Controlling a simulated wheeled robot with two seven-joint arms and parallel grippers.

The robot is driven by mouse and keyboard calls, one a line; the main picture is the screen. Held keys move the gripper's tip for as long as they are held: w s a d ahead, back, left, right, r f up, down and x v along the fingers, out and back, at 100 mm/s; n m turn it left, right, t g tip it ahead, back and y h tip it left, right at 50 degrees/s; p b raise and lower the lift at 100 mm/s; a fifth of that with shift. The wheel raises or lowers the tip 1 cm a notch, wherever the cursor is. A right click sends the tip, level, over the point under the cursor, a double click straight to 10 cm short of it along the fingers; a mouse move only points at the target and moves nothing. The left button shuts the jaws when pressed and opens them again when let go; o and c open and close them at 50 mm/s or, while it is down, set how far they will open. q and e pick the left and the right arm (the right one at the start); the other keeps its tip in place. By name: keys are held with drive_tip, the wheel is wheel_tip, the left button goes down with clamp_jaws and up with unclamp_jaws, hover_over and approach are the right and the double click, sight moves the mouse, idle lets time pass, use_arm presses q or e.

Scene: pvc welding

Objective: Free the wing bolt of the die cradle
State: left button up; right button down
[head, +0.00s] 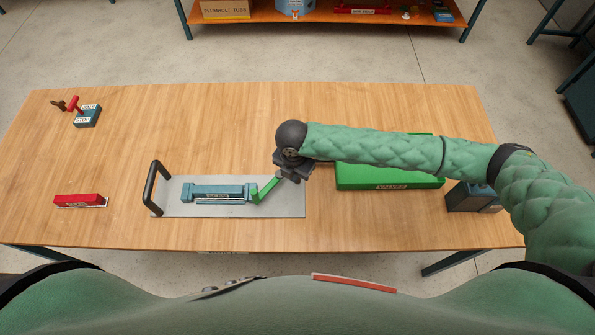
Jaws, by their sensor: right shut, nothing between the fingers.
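A grey plate (285,209) with a black arched handle (152,185) at its left end lies near the table's front edge. A long blue-grey block (216,191) with a label sits on it; it may be the die cradle. A bright green angled piece (265,189) stands at the block's right end. My right gripper (284,177) is shut and empty, just above and right of the green piece; I cannot tell whether they touch. I cannot make out a wing bolt there; the gripper may hide it. My left gripper is not in view.
A green case (390,178) lies right, partly under my right arm, beside a dark blue box (470,197). A red block (80,201) lies front left. A small blue block (88,116) with red and brown parts stands back left. The table's (200,115) back middle is clear.

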drive_tip(key=shift+d+p, duration=0.75)
drive_tip(key=shift+d, duration=0.2)
idle(0.7)
drive_tip(key=shift+w+d+p, duration=0.3)
drive_tip(key=shift+d+p, duration=0.15)
drive_tip(key=shift+d, duration=0.2)
idle(0.9)
drive_tip(key=shift+w+d, duration=0.2)
idle(0.4)
drive_tip(key=shift+r, duration=0.1)
wheel_tip(320, 180, up, 6)
drive_tip(key=shift+f, duration=0.1)
idle(0.8)
idle(0.4)
